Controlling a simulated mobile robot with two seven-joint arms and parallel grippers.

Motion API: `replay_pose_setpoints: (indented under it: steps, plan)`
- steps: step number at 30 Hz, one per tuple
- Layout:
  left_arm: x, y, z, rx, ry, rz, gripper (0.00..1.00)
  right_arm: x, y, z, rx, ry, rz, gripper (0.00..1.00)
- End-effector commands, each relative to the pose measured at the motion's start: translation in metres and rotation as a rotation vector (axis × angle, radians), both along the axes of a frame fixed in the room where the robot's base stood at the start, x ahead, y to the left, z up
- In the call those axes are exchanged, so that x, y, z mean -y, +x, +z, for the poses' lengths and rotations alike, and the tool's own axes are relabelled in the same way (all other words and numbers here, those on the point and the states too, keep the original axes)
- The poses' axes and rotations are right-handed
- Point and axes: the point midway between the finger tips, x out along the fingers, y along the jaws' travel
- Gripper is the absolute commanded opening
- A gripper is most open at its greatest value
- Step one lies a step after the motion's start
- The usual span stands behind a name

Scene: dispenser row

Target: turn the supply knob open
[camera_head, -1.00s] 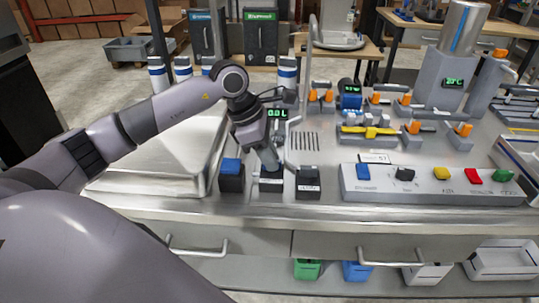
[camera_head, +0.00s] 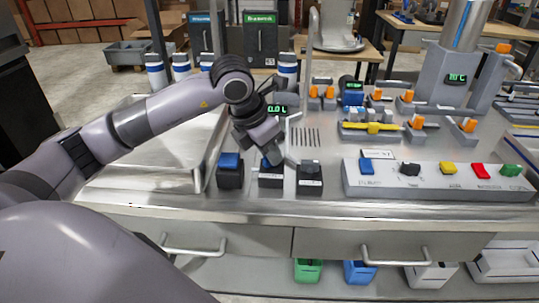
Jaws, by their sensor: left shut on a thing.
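My left gripper (camera_head: 270,157) reaches down from the upper left, tilted, onto the middle of three small dark blocks at the front of the steel bench. It is shut on a knob on top of the middle block (camera_head: 270,180). A green-lit display (camera_head: 277,110) behind my wrist reads 0.0 L. My right gripper is not in view.
A blue-topped block (camera_head: 230,174) stands close on the left and a black block (camera_head: 309,179) close on the right. A panel with several coloured buttons (camera_head: 435,184) lies farther right.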

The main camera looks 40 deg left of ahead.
Motion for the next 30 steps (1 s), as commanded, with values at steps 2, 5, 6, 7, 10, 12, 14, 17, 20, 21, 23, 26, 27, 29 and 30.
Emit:
replay_pose_setpoints:
  steps: [2, 5, 6, 7, 10, 12, 14, 17, 20, 21, 23, 26, 27, 29, 30]
  plan:
    - [0.001, 0.000, -0.001, 0.004, 0.000, 0.073, 0.00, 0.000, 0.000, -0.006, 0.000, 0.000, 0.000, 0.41]
    - [0.002, 0.000, -0.001, 0.004, 0.000, 0.167, 0.00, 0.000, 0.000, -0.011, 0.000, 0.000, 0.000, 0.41]
    - [0.002, 0.000, -0.001, 0.005, 0.000, 0.205, 0.00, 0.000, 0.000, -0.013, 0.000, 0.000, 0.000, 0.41]
    - [0.002, 0.000, -0.001, 0.005, 0.001, 0.235, 0.00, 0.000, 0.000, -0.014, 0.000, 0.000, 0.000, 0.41]
    - [0.003, 0.000, 0.000, 0.004, -0.001, 0.329, 0.00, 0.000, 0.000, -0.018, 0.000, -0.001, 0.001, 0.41]
    - [0.003, 0.000, 0.000, 0.004, -0.001, 0.396, 0.00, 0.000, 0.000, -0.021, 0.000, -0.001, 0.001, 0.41]
    - [0.003, 0.001, 0.000, 0.004, 0.000, 0.452, 0.00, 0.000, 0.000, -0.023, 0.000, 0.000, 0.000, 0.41]
    - [0.004, 0.001, 0.000, 0.004, -0.002, 0.541, 0.00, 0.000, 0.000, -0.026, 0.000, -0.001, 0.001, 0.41]
    - [0.004, 0.001, 0.000, 0.004, -0.002, 0.623, 0.00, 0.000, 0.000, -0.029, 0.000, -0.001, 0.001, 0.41]
    - [0.004, 0.001, 0.001, 0.004, -0.002, 0.654, 0.00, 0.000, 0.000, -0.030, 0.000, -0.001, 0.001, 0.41]
    - [0.004, 0.001, 0.001, 0.003, -0.002, 0.696, 0.00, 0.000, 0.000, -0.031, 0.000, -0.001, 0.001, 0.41]
    - [0.005, 0.001, 0.001, 0.002, -0.002, 0.757, 0.00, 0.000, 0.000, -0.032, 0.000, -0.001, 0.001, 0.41]
    - [0.005, 0.001, 0.001, 0.002, -0.002, 0.779, 0.00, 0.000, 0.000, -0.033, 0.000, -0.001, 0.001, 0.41]
    - [0.005, 0.001, 0.001, 0.003, -0.003, 0.806, 0.00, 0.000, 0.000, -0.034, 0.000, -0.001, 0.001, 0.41]
    - [0.005, 0.001, 0.001, 0.002, -0.002, 0.822, 0.00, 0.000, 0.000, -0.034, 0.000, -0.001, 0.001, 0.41]
